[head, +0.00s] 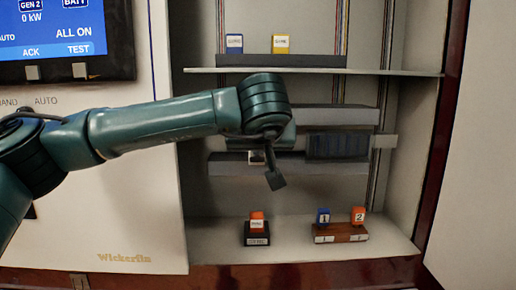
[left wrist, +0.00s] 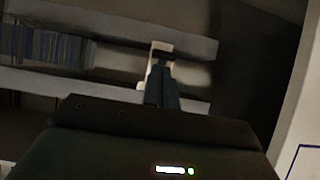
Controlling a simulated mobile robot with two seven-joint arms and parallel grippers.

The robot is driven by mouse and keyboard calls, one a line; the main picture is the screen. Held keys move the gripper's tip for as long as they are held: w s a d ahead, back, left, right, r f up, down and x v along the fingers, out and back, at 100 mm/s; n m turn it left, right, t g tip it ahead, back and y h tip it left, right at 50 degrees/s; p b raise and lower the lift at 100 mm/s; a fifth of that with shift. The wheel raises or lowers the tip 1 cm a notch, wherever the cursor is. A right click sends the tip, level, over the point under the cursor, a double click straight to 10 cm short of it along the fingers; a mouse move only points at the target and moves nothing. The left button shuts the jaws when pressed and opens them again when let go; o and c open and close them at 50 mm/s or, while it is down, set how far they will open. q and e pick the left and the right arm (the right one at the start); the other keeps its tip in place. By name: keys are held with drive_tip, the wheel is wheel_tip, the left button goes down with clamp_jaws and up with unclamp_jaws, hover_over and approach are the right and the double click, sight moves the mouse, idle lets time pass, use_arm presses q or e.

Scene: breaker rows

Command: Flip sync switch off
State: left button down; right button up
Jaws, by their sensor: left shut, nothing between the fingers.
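My left gripper (head: 274,180) reaches in from the left in front of the middle rows of the open cabinet. Its fingers are shut and empty; they also show in the left wrist view (left wrist: 161,84). A small white plate with a dark part on it (left wrist: 158,48) is just beyond the fingertips and partly covered by them. In the head view a white plate (head: 256,157) shows beside the gripper on the lower dark rail. It may be the sync switch; no label is readable, its lever position is unclear, and I cannot tell whether the fingers touch it. My right gripper is not in view.
A dark ribbed block (head: 340,146) sits right of the gripper. Blue and yellow tags (head: 281,44) stand on the shelf (head: 400,72) above. Below are an orange tag on a black block (head: 257,236) and numbered tags on a brown block (head: 340,234). A screen panel (head: 60,35) is at left.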

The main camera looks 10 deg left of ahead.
use_arm(q)
drive_tip(key=shift+r+p, duration=0.6)
drive_tip(key=shift+r, duration=0.3)
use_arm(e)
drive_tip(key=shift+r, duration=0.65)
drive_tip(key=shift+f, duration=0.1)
